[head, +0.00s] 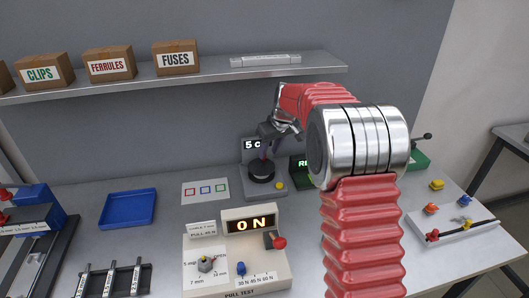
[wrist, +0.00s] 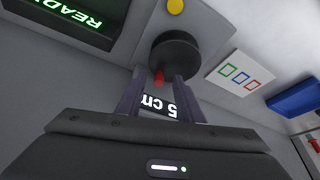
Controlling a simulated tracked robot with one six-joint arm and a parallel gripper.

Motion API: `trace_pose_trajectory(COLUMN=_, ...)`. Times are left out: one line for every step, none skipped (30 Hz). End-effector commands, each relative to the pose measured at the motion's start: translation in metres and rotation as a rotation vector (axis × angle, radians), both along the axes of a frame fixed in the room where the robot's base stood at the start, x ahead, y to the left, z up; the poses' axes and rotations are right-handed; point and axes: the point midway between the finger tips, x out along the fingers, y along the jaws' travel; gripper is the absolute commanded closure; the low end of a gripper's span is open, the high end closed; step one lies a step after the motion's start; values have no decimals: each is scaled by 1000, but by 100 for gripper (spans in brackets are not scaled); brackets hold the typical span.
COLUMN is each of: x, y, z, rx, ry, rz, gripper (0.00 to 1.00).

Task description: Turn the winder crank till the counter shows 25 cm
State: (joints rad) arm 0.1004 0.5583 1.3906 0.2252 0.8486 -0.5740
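The winder (head: 250,190) stands at the back of the bench, with a dark round drum (head: 262,172) and a counter (head: 251,145). The counter (wrist: 160,107) reads 5 cm, upside down in the wrist view; in the head view my gripper partly covers it. The crank's red knob (wrist: 158,77) shows beside the drum (wrist: 176,55) in the wrist view. My gripper (wrist: 160,80) has its two fingers apart, one on each side of the knob, with gaps visible. In the head view my gripper (head: 265,150) hangs over the drum; the knob is hardly visible there.
A yellow button (head: 280,185) is on the winder's base. A green READY display (wrist: 75,20) stands close beside it. A card with coloured squares (head: 206,190) and a blue tray (head: 128,209) lie left. A pull tester (head: 237,270) stands in front. The shelf (head: 200,78) is above.

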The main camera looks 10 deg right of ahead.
Motion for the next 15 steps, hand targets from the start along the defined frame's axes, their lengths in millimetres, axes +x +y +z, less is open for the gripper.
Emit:
trace_pose_trajectory(x=6, y=2, z=-1, rx=0, ry=1, rz=1, gripper=66)
trace_pose_trajectory(x=8, y=3, z=-1, rx=0, ry=1, rz=1, gripper=66)
trace_pose_trajectory(x=13, y=5, z=0, rx=0, ry=0, rz=0, gripper=66)
trace_pose_trajectory(x=15, y=6, z=-1, rx=0, ry=1, rz=1, gripper=66)
trace_pose_trajectory(x=19, y=7, z=-1, rx=0, ry=0, rz=1, gripper=66)
trace_pose_trajectory(x=22, y=9, z=-1, rx=1, ry=0, rz=1, gripper=66)
trace_pose_trajectory(x=22, y=9, z=-7, rx=1, ry=3, rz=1, gripper=66)
trace_pose_trajectory(x=23, y=9, z=-12, rx=1, ry=3, rz=1, gripper=66)
trace_pose_trajectory(x=25, y=10, z=-16, rx=1, ry=3, rz=1, gripper=66)
trace_pose_trajectory(x=26, y=10, z=-18, rx=1, ry=3, rz=1, gripper=66)
trace_pose_trajectory(x=27, y=11, z=-21, rx=0, ry=2, rz=0, gripper=66)
trace_pose_trajectory(x=28, y=11, z=-23, rx=1, ry=1, rz=0, gripper=66)
trace_pose_trajectory(x=29, y=11, z=-24, rx=0, ry=1, rz=0, gripper=66)
trace_pose_trajectory(x=30, y=11, z=-26, rx=0, ry=0, rz=0, gripper=66)
trace_pose_trajectory(x=30, y=11, z=-27, rx=0, ry=0, rz=0, gripper=66)
